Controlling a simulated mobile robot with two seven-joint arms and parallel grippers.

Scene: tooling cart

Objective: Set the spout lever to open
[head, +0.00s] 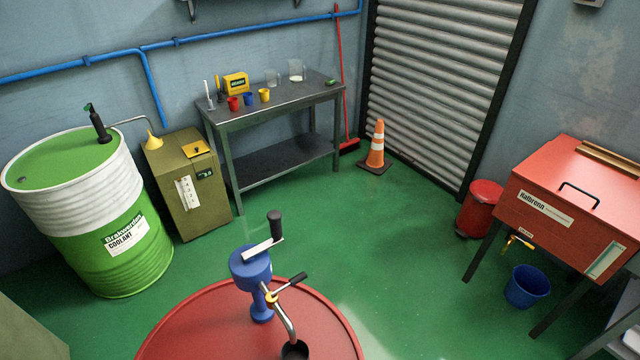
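A blue hand pump (251,270) stands on a red round drum top (190,325) at the bottom centre of the head view. A crank with an upright black grip (275,225) sits on top of it. A grey curved spout (286,318) leaves its right side and bends down to a dark round opening or cup near the bottom edge. A small lever with a black handle (291,286) and a brass-coloured hub sits on the spout, angled up to the right. Neither of my grippers is in view.
A green-and-white coolant drum (72,220) with a black pump stands left, beside an olive cabinet (200,218) with a yellow funnel. A workbench (280,97) is behind. A red tank (560,225) with a brass tap stands right, above a blue bucket (527,290). The middle floor is clear.

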